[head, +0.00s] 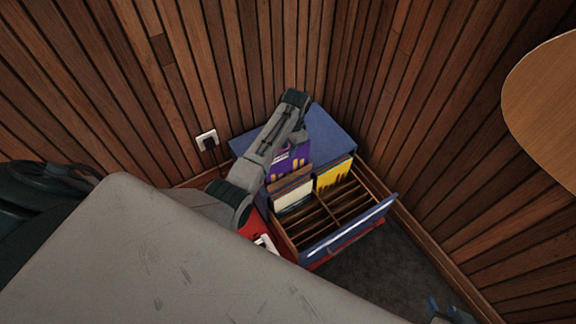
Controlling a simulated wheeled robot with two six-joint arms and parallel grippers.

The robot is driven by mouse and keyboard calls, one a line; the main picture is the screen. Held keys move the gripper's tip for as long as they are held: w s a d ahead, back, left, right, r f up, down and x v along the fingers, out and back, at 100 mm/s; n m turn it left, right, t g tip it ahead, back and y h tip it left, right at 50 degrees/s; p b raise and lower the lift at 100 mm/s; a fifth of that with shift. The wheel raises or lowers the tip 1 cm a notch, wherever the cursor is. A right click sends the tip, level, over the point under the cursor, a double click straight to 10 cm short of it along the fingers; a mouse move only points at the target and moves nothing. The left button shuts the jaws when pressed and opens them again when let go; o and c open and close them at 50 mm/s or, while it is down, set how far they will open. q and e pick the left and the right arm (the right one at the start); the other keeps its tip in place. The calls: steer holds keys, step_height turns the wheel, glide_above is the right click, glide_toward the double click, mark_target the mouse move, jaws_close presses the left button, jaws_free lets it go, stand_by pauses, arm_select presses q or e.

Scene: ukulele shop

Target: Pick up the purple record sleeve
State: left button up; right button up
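The purple record sleeve (283,162) stands in the back left part of a blue record bin (345,233), behind a brown and white sleeve. Its upper part shows, with yellow and white marks. My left arm reaches over it from the left and covers part of it. My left gripper (299,132) is at the purple sleeve's upper edge; its fingers are too small and hidden to tell open from shut, or whether they touch the sleeve. My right gripper (445,311) shows only as two dark tips with a gap between them at the bottom edge, far from the bin.
A yellow sleeve (333,173) stands in the right back compartment. A brown and white sleeve (293,194) stands in front of the purple one. The front slots are empty. Wood-panelled walls meet behind the bin. A socket (207,139) is left; a round wooden top (550,105) juts in right.

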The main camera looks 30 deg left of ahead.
mark_target(287, 157)
arm_select(q)
steer(key=f, duration=0.1)
steer(key=f+b, duration=0.1)
steer(key=f, duration=0.3)
steer(key=shift+s, duration=0.4)
steer(key=shift+c, duration=0.4)
jaws_close()
